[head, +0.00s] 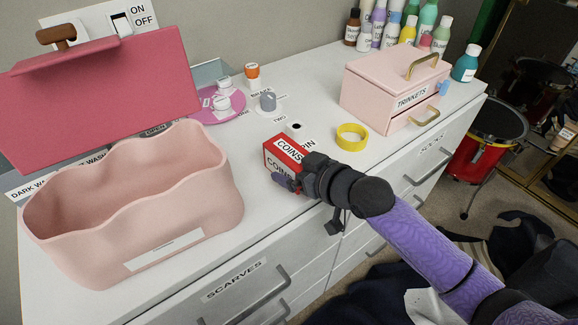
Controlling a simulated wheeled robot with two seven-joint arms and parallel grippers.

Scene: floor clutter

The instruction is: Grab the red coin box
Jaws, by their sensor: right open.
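The red coin box (286,148), labelled COINS on its white top and red front, sits on the white dresser top near the front edge. My right gripper (290,176), on a purple arm from the lower right, is at the box's front right side. Its fingers hide part of the box; I cannot tell whether they touch it. The gripper is open. My left gripper is not in view.
A pink wavy bin (225,175) with a raised dark pink lid stands at left. A yellow ring (352,137) and a pink trinkets box (375,95) are at right. Several bottles stand behind. Small knobs and a purple plate (232,116) lie behind the coin box.

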